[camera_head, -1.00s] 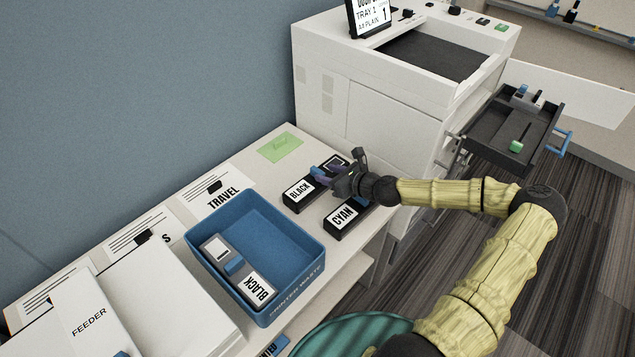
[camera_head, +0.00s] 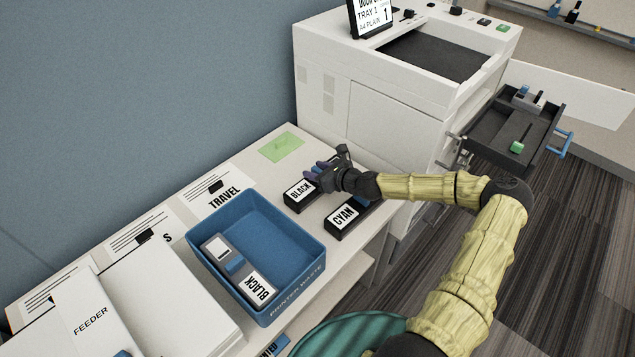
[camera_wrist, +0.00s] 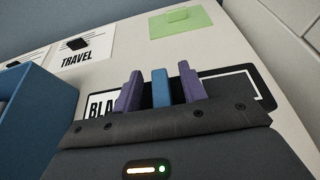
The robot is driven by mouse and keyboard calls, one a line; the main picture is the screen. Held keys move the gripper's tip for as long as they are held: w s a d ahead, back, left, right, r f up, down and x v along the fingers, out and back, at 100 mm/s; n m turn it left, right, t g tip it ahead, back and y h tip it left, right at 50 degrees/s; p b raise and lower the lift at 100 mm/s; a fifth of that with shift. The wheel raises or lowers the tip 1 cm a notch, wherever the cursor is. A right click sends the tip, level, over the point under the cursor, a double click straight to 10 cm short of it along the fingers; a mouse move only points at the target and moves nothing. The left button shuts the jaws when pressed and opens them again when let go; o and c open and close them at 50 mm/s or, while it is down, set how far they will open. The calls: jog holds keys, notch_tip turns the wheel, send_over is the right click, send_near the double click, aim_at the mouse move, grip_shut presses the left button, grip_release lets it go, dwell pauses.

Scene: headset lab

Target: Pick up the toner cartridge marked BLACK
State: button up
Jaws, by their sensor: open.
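A dark toner cartridge marked BLACK (camera_head: 297,194) lies on the white counter; in the wrist view its label (camera_wrist: 102,106) is partly covered. My gripper (camera_head: 318,170) is over it. In the wrist view my gripper (camera_wrist: 160,82) is open, its two purple fingers on either side of the cartridge's blue grip (camera_wrist: 160,90). I cannot tell whether they touch it. Another cartridge marked BLACK (camera_head: 259,287) lies in the blue bin (camera_head: 290,291) marked PRINTER WASTE. A cartridge marked CYAN (camera_head: 341,217) lies in front of the first, partly hidden by my arm.
The white printer (camera_head: 385,130) stands behind to the right, with an open dark drawer (camera_head: 512,130). A green note (camera_head: 281,147) lies near the wall. A TRAVEL sheet (camera_head: 222,192) and the FEEDER box (camera_head: 95,325) are to the left.

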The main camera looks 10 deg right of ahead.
jog(key=shift+c, duration=0.4)
grip_shut()
jog(key=shift+r, duration=0.15)
notch_tip(320, 180, up, 9)
jog(key=shift+r, duration=0.4)
jog(key=shift+w, duration=0.15)
